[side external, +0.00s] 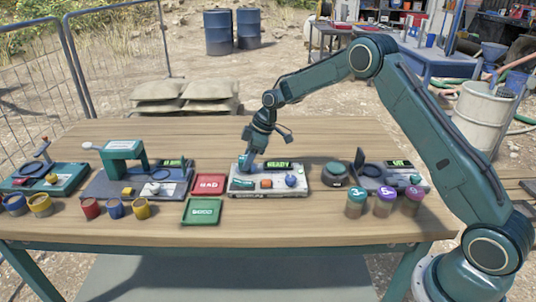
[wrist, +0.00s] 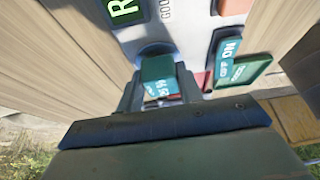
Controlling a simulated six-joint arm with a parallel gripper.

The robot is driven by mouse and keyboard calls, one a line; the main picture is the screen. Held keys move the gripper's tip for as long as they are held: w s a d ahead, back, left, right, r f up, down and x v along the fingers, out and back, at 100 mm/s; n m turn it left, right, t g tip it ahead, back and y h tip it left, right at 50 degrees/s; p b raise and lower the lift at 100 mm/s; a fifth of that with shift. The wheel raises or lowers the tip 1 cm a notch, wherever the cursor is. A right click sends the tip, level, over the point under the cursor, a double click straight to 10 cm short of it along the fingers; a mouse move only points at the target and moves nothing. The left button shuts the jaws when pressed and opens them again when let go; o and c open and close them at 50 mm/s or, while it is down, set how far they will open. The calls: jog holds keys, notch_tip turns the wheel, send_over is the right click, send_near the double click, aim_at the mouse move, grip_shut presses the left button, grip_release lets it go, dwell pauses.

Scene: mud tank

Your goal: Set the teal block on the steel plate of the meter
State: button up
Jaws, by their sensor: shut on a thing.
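My gripper (wrist: 160,92) is shut on the teal block (wrist: 158,70), which has pale lettering on its side. In the side external view my gripper (side external: 248,160) points down over the left end of the pale meter (side external: 232,182), whose green display (side external: 279,164) reads READY. In the wrist view a round steel plate (wrist: 152,48) shows partly behind the block. The block hides the rest of the plate. I cannot tell whether the block touches it. In the side external view the block is hard to make out at the fingers.
The meter's front carries a teal switch (wrist: 228,48), an orange button (side external: 266,183) and a blue knob (side external: 291,181). A red BAD tray (side external: 209,180) and a green tray (side external: 202,205) lie left and front. A dark round teal-topped item (side external: 335,174) stands right.

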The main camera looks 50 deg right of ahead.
jog(key=shift+f, duration=0.35)
jog(key=o, duration=1.5)
jog(key=shift+r, duration=0.1)
jog(key=shift+r, duration=3.65)
jog(key=shift+r, duration=0.1)
